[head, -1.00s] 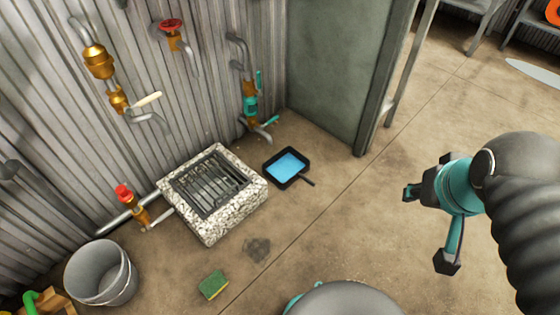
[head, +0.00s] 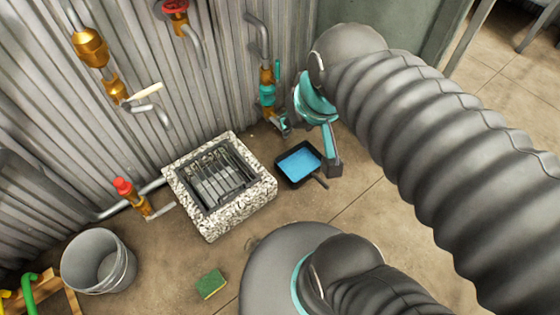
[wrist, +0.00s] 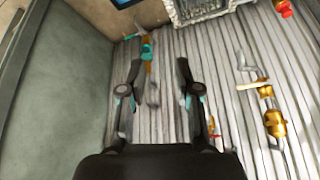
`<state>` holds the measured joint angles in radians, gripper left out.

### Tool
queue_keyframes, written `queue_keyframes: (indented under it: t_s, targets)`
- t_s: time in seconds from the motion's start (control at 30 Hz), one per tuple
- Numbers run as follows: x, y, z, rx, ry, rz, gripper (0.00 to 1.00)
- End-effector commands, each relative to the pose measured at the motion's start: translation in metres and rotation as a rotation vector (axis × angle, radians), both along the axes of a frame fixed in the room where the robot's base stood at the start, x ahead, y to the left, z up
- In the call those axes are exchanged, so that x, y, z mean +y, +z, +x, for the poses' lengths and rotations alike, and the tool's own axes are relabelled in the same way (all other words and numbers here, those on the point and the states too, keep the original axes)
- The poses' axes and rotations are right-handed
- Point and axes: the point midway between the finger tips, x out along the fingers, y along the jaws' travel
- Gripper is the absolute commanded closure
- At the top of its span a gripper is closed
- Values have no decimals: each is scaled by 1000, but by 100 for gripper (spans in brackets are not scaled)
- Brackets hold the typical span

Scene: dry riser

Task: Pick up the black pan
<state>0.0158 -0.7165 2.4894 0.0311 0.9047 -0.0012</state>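The black pan (head: 283,171) lies on the floor to the right of the stone-edged drain, in the head view. It is square and holds something blue. Its short handle points to the lower right. My gripper (head: 308,147) is above the pan in the picture and apart from it as far as I can tell. In the wrist view my gripper (wrist: 158,68) has its two fingers spread with nothing between them, facing the corrugated wall. Only a corner of the pan (wrist: 119,5) shows at the top edge there.
The stone-framed drain (head: 258,194) with a metal grate sits left of the pan. Pipes with a teal valve (head: 266,94) run up the corrugated wall behind it. A grey bucket (head: 97,262) and a green sponge (head: 211,283) stand nearer. Floor is clear right of the pan.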

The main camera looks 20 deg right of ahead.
Motion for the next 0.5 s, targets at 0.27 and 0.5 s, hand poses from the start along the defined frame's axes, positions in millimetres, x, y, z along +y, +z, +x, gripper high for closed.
queue_keyframes:
  t_s: [0.27,0.5]
  targets:
    - [4,-39,40,192,-167,212,68]
    - [1,-79,85,351,-352,453,68]
